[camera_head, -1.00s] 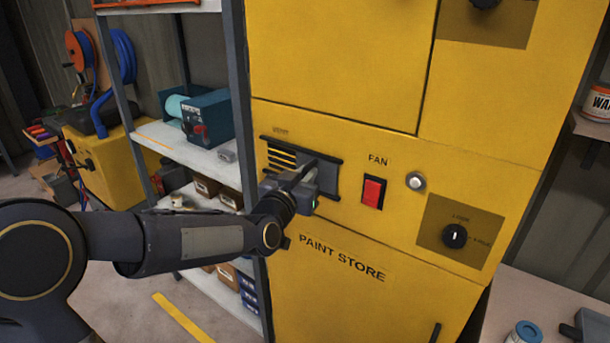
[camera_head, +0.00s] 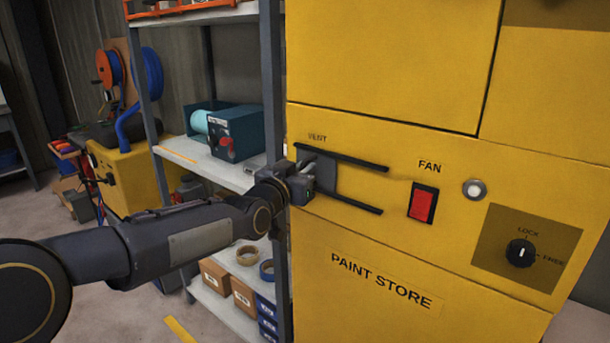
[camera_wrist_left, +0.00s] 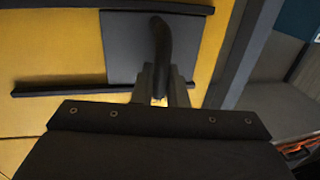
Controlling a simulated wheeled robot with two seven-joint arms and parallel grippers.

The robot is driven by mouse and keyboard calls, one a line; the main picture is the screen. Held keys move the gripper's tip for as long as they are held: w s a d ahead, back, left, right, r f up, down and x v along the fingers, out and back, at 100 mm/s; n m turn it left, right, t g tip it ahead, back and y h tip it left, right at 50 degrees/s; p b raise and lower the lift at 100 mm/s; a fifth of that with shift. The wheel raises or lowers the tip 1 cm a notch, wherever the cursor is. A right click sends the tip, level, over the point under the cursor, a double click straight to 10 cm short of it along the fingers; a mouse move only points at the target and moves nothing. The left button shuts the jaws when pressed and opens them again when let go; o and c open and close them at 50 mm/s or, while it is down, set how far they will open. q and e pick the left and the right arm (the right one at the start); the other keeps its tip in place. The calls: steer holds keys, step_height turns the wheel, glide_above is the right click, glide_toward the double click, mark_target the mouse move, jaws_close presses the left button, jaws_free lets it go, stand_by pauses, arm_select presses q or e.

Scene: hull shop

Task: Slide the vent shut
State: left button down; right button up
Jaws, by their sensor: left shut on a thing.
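The vent is a dark sliding plate (camera_head: 327,174) between two black rails on the yellow paint store cabinet, under the label "VENT". The plate sits at the left end of the rails, and bare yellow panel shows between the rails to its right. No vent slots show. My left gripper (camera_head: 308,172) is at the plate and shut on its dark upright handle (camera_wrist_left: 161,42). In the left wrist view the fingers (camera_wrist_left: 160,88) stand on either side of the handle's lower end, and the grey plate lies behind it. My right gripper is not in view.
Right of the vent are a red fan switch (camera_head: 422,203), a round button (camera_head: 474,189) and a black lock knob (camera_head: 520,252). A grey shelf post (camera_head: 271,90) stands close to the left of my gripper. Shelves with a teal box (camera_head: 230,138) are beyond it.

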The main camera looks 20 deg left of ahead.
arm_select(q)
steer(key=c, duration=1.5)
jaws_free()
steer(key=shift+w+a+r, duration=0.1)
steer(key=shift+a+r, duration=0.05)
steer(key=shift+a, duration=0.3)
steer(key=shift+c, duration=0.2)
steer(key=shift+d, duration=0.25)
steer(key=s+a+b, duration=0.1)
steer(key=s+b, duration=0.1)
steer(key=s, duration=0.6)
steer(key=shift+w+a, duration=0.1)
steer(key=s+d+f+n+g+p, duration=0.1)
steer(key=s+f+g, duration=0.3)
steer(key=s, duration=0.6)
steer(key=s+d+f+n+g+p, duration=0.1)
steer(key=s+f+g, duration=0.3)
steer(key=s+f, duration=0.4)
steer(key=s+f+n+g+h+p, duration=0.1)
steer(key=s+f+g+p, duration=0.2)
steer(key=s, duration=0.9)
step_height(320, 180, down, 4)
steer(key=shift+d+r+n+g, duration=0.15)
steer(key=shift+d+n+g, duration=0.2)
steer(key=shift+g, duration=0.25)
